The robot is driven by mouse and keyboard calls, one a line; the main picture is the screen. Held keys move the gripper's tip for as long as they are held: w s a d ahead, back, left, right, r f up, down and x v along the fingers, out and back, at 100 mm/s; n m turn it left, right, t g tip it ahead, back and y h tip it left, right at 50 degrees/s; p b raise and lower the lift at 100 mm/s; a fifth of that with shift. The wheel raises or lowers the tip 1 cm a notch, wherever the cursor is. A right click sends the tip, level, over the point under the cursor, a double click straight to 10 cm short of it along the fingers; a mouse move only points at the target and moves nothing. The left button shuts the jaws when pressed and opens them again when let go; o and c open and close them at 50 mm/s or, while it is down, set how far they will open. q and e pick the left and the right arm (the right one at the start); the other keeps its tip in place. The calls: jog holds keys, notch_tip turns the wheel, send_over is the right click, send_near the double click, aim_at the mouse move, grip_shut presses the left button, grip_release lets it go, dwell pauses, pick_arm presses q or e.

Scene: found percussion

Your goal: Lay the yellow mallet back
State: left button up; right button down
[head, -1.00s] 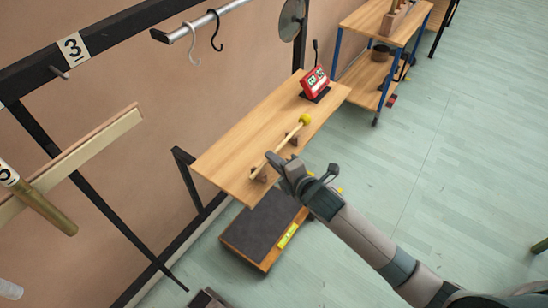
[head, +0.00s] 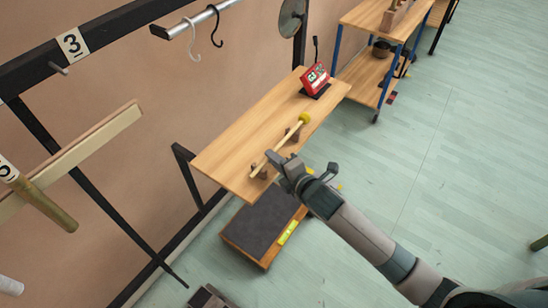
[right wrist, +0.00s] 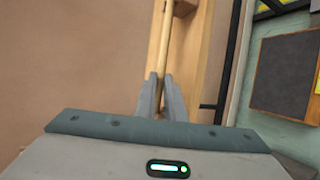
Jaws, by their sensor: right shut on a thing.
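The yellow mallet has a round yellow head (head: 304,118) and a pale wooden handle. It lies along the wooden shelf, at or just above two small brown rests (head: 294,137); whether it touches them I cannot tell. My right gripper (head: 274,161) is shut on the handle near its lower end. In the right wrist view, the handle (right wrist: 166,40) runs up from between the fingers (right wrist: 163,95), and the head is out of the picture. My left gripper is not in view.
The wooden shelf (head: 225,160) carries a red display (head: 315,77) at its far end. Below it stands a dark-topped platform (head: 262,222). A rail with hooks (head: 217,38) and a hanging disc (head: 291,18) are above. Open floor lies to the right.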

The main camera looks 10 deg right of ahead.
jog(key=c, duration=1.8)
grip_release()
jog(key=shift+o, duration=0.2)
jog(key=shift+s, duration=0.15)
jog(key=b+v, duration=0.3)
jog(key=v, duration=1.4)
